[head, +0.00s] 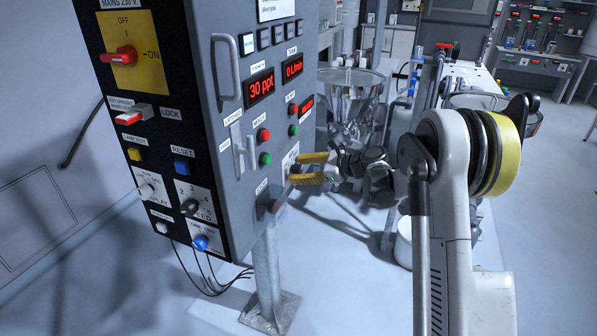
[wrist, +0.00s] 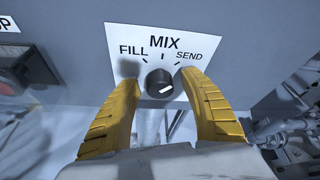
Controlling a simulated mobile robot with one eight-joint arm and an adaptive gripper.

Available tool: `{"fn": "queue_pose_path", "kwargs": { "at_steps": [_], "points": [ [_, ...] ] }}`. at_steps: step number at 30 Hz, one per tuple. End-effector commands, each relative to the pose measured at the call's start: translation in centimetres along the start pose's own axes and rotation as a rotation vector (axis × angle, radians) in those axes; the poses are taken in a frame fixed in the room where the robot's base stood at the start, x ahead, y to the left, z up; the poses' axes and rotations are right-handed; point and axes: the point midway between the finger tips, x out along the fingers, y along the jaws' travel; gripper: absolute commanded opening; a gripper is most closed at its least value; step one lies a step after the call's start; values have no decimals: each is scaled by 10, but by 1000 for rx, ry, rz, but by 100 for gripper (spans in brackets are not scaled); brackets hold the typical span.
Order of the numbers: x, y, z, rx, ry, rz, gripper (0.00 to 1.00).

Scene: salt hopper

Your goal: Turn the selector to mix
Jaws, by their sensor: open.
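The selector is a round black knob (wrist: 159,83) on a white plate (wrist: 193,42) marked FILL at left, MIX at top and SEND at right. A short white mark shows on the lower right of the knob's face, not toward MIX. My gripper (wrist: 162,100) is open, with one yellow finger on each side of the knob; I cannot tell whether either finger touches it. In the head view, my gripper (head: 292,172) reaches the panel's right face from the right. The plate (head: 290,158) shows there only in part, and the knob is mostly hidden by the fingers.
The grey control cabinet (head: 228,200) carries a grab handle (head: 226,72), red displays (head: 261,86) and push buttons (head: 264,135). A steel hopper (head: 350,90) stands behind my gripper. A post (head: 268,270) supports the cabinet.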

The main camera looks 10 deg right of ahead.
Motion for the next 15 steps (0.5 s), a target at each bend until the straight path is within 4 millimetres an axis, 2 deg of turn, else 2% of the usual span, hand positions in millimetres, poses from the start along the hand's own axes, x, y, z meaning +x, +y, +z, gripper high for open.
{"fn": "queue_pose_path", "kwargs": {
  "at_steps": [3, 4, 6, 9, 15],
  "points": [
    [0, 0, 0, 0, 0, 0, 52],
    [0, 0, 0, 0, 0, 0, 48],
    [0, 0, 0, 0, 0, 0, 26],
    [0, 0, 0, 0, 0, 0, 0],
    [0, 0, 0, -1, 0, 0, 0]
  ]
}}
